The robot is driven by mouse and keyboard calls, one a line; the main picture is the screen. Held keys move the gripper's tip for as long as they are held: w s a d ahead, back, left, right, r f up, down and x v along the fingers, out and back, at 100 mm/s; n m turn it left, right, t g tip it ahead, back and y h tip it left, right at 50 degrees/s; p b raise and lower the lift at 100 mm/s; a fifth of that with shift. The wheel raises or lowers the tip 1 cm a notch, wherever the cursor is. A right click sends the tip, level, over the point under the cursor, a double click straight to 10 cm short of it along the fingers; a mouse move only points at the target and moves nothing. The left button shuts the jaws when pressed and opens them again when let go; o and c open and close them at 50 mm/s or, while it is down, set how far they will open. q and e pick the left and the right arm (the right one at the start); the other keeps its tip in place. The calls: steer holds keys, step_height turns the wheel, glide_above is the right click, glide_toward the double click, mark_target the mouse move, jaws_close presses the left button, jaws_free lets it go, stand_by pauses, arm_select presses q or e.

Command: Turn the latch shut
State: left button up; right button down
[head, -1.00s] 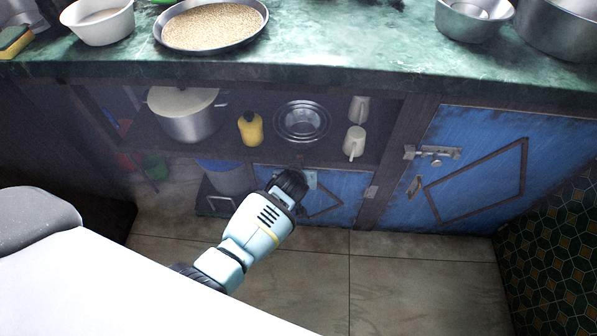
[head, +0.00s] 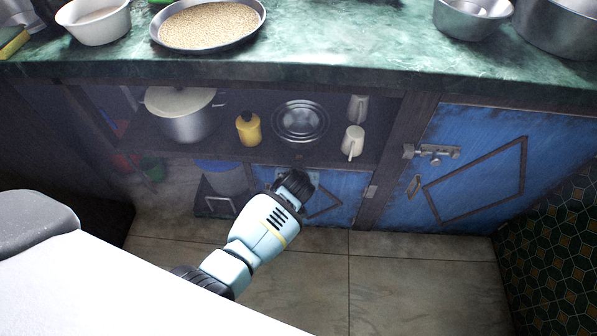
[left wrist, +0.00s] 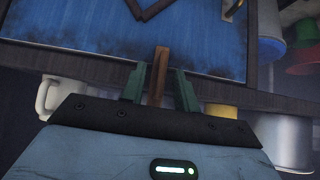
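A brown wooden latch (left wrist: 161,68) stands upright in the left wrist view, crossing the dark edge between the small blue door (left wrist: 90,58) and the shelf. My left gripper (left wrist: 160,84) is open, its two green fingers on either side of the latch, with a thin gap seeming to show on each side. Whether either finger touches it is unclear. In the head view my left gripper (head: 297,178) is at the top of the small blue door (head: 345,190); its fingers are hidden by its own body, and I cannot make out the latch there. My right gripper is not in view.
Above the small door an open shelf holds a pot (head: 186,118), a yellow bottle (head: 249,130), steel bowls (head: 301,122) and white mugs (head: 353,141). A larger blue door (head: 470,180) with a metal bolt (head: 437,153) is at right. The green counter (head: 330,50) overhangs. The floor (head: 420,280) is clear.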

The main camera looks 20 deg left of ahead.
arm_select(q)
steer(key=p+v, duration=0.3)
steer(key=v, duration=0.5)
stand_by(0.4)
steer(key=shift+f, duration=0.1)
